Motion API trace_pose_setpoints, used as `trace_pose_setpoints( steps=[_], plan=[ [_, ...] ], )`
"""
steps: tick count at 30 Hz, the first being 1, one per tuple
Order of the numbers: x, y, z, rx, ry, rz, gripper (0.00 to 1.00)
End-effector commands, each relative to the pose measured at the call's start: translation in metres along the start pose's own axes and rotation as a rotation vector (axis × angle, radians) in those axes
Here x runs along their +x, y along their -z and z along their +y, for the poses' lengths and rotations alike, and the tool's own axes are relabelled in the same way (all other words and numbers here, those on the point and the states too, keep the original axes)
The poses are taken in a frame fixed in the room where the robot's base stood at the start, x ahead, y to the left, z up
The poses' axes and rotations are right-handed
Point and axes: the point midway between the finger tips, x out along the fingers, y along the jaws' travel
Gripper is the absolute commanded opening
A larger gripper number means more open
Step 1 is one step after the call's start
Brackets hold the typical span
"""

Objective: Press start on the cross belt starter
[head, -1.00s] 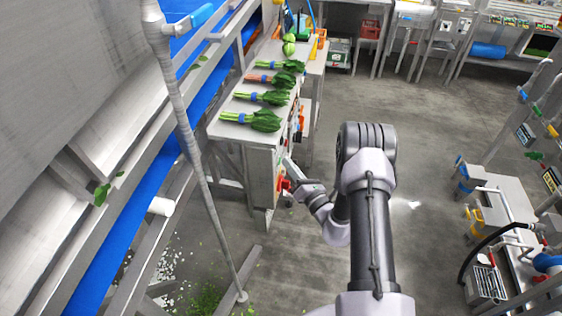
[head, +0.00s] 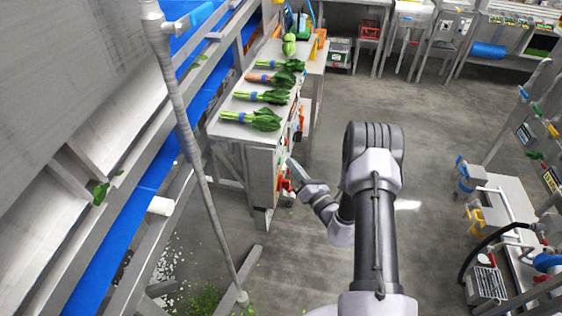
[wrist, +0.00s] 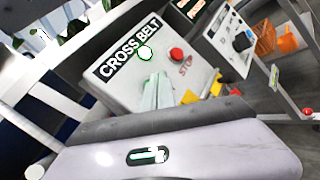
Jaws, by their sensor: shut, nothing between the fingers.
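The cross belt starter (wrist: 120,85) is a pale box face with a black "CROSS BELT" label in the wrist view. A round button with a green rim (wrist: 145,52) sits below the label. A red button (wrist: 177,54) marked STOP is to its right. My gripper (wrist: 158,80) is shut and empty, its fingertips showing just below the green-rimmed button. I cannot tell whether they touch the panel. In the head view my gripper (head: 292,165) is beside the end of the bench, where the starter's face is seen edge-on.
Several bunches of greens (head: 262,97) lie on the bench top (head: 222,128). A grey pole (head: 195,150) and a blue belt (head: 125,225) stand to the left. Another control box (wrist: 232,40) and orange bins (wrist: 275,40) are farther right.

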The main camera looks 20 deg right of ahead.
Motion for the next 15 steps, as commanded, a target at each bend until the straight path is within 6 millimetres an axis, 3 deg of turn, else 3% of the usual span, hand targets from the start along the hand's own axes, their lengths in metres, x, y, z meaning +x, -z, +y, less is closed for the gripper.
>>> trace_pose_setpoints(
  steps=[8,15],
  plan=[
    [-0.001,-0.001,-0.001,0.0,0.001,0.0,0.0],
    [-0.017,-0.012,-0.013,0.0,0.003,-0.002,0.0]
  ],
)
